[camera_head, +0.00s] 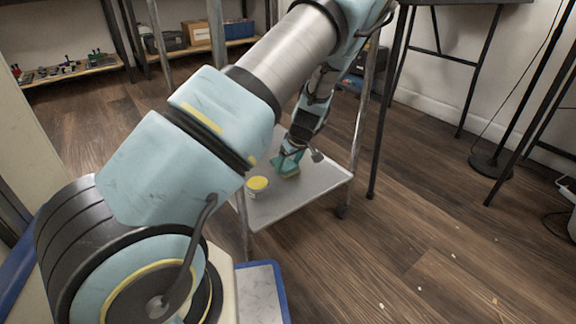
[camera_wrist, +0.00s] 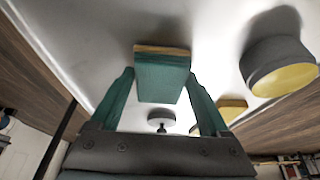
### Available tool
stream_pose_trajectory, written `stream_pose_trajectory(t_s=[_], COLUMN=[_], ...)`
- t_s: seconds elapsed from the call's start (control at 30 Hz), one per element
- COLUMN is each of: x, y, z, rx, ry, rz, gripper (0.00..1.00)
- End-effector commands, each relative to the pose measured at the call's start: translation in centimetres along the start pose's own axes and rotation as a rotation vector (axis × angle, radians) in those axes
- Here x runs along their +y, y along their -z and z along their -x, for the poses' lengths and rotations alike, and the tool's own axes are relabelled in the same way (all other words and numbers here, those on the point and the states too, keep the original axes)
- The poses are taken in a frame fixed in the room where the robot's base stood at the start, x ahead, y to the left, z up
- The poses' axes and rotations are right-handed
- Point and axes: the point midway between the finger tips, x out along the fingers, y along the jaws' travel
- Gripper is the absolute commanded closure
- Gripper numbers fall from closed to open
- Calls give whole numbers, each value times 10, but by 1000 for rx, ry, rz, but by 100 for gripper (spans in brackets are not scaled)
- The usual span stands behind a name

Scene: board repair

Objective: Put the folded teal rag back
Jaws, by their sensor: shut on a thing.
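The folded teal rag (camera_wrist: 162,80) shows in the wrist view as a flat teal block with a tan edge at its far end. It is between the two teal fingers of my gripper (camera_wrist: 162,98), which is shut on it. In the head view my gripper (camera_head: 287,162) points down low over the grey-white tray top of a small cart (camera_head: 290,202). The rag is hard to tell from the teal fingers there. I cannot tell whether the rag touches the tray.
A tub with a yellow lid (camera_head: 257,184) stands left of my gripper on the tray. A small grey round-headed thing (camera_head: 317,156) is to its right. The tray's front right is clear. Thin black table legs (camera_head: 385,110) stand behind.

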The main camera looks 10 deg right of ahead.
Motion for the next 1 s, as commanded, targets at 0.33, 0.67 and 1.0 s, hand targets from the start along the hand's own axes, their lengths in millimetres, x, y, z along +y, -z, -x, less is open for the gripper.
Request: stream_pose_trajectory(t_s=[0.33, 0.67, 1.0], x=[0, 0, 1], y=[-1, 1, 2], z=[-2, 4, 71], rx=[0, 0, 1], ry=[0, 0, -2], rz=[0, -1, -2], gripper=[0, 0, 0])
